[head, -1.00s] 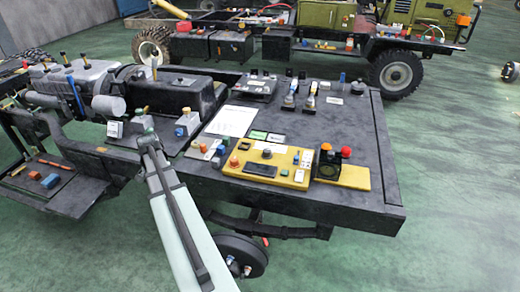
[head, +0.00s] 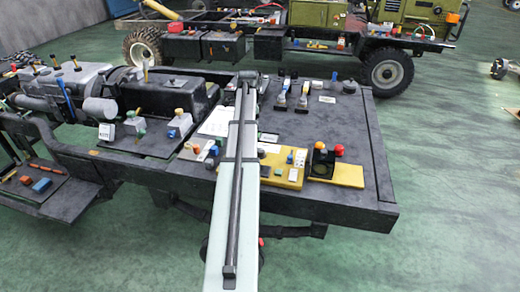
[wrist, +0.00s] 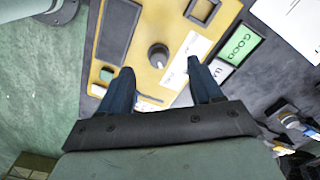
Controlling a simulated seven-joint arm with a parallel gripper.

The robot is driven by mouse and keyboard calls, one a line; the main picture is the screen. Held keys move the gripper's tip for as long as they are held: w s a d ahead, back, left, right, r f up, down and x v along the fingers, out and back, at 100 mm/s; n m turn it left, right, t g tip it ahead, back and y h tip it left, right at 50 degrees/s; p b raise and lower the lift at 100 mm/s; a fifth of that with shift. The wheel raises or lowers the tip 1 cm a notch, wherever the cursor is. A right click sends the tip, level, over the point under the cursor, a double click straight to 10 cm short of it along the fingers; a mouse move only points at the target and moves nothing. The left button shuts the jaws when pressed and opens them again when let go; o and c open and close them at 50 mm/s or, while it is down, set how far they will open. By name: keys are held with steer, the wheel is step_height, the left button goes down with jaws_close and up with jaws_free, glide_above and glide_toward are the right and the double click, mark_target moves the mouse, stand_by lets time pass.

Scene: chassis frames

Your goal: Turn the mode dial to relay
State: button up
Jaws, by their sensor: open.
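The mode dial (wrist: 158,55) is a round dark knob with a light mark on its top, on a yellow panel (wrist: 150,80) in the wrist view. A white printed label (wrist: 185,62) lies beside it; its words are too small to read. My gripper (wrist: 160,78) is open and empty, its two dark blue fingers apart. In the wrist view the dial shows beyond the fingertips, between their lines; no contact shows. In the head view my arm covers the left part of the yellow panel (head: 288,183), and I cannot make out the gripper.
A black bracket with coloured knobs stands on a yellow plate (head: 348,175) to the panel's right. Green GOOD (wrist: 238,43) and white tags lie beside the panel. Levers (head: 281,98) stand farther back on the dark deck (head: 340,125). The deck's right side is clear.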

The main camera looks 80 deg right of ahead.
mark_target(260, 150)
steer(key=s+d+r+m, duration=0.1)
steer(key=s+d, duration=0.1)
steer(key=s, duration=0.2)
steer(key=f, duration=1.3)
steer(key=shift+a+f, duration=0.1)
steer(key=shift+a, duration=0.15)
steer(key=shift+c, duration=0.3)
steer(key=c, duration=1)
